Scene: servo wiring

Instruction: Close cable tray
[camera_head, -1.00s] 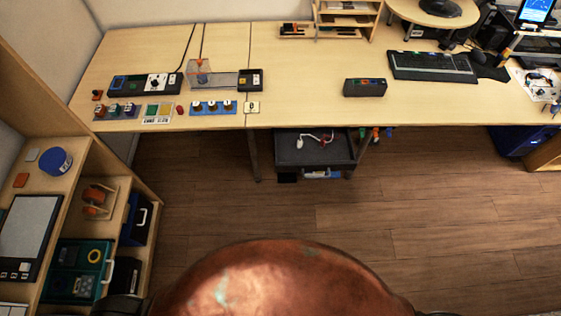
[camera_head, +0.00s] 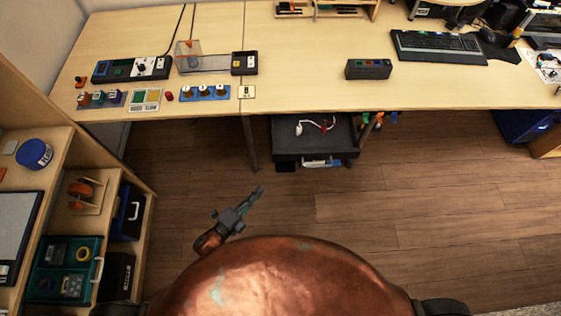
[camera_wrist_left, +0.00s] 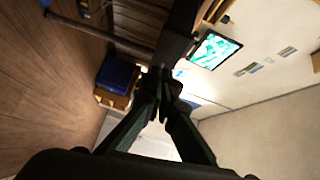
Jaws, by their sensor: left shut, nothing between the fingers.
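The cable tray (camera_head: 338,147) is a dark, shallow tray below the front edge of the desk in the head view. It sticks out towards me, open at the top. A white cable with a red part (camera_head: 317,127) lies in it, and a light handle (camera_head: 321,163) shows at its front. My left gripper (camera_head: 260,190) is shut and empty, in front of and to the left of the tray, apart from it. Its fingers also meet in the left wrist view (camera_wrist_left: 160,92), where I cannot make out the tray for sure. My right gripper is not in view.
The desk (camera_head: 300,85) above carries switch modules, a keyboard (camera_head: 436,46) and a dark box (camera_head: 368,69). A table leg (camera_head: 250,145) stands left of the tray. A wooden shelf (camera_head: 60,150) with bins is at the left. The floor in front is clear.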

